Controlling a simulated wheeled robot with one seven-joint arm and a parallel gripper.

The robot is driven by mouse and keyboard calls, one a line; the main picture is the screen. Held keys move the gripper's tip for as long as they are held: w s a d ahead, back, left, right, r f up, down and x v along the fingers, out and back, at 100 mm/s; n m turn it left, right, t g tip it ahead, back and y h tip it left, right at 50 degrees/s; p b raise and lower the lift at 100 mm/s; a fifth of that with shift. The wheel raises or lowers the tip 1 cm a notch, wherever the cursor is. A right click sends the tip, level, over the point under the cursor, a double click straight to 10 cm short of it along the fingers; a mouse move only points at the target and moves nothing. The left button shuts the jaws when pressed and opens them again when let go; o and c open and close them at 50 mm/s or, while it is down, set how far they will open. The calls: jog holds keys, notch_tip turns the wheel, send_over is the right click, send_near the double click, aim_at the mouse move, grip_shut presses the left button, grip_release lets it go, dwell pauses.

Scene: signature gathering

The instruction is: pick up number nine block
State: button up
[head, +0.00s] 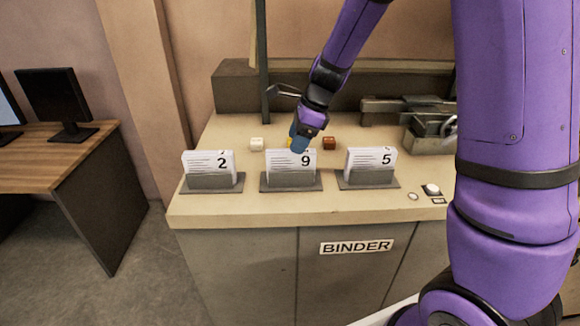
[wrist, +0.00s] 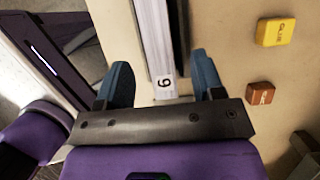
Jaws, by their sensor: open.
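The number nine block (head: 277,163) is a white card-like stack marked 9. It stands upright in the middle dark holder (head: 290,182) on the counter. In the head view my gripper (head: 302,143) is just above and behind its top edge, partly covering it. In the wrist view the block (wrist: 158,35) shows as a white strip between the two blue fingers of my gripper (wrist: 162,80), one finger on each side. The fingers are apart, with gaps to the block. I cannot tell how far below the fingertips its top edge is.
Similar blocks marked 2 (head: 208,164) and 5 (head: 370,161) stand in holders on either side. Behind are a cream cube (head: 257,144), a yellow cube (wrist: 275,32) and a brown cube (head: 329,143). A metal device (head: 430,122) and a white button (head: 432,189) are at right.

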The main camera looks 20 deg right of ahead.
aim_at(291, 156)
jog(key=shift+x, duration=2.65)
jog(key=shift+s+d+f, duration=0.1)
jog(key=shift+d+f, duration=0.05)
jog(key=shift+f, duration=0.1)
jog(key=shift+c, duration=0.3)
jog(key=c, duration=1.1)
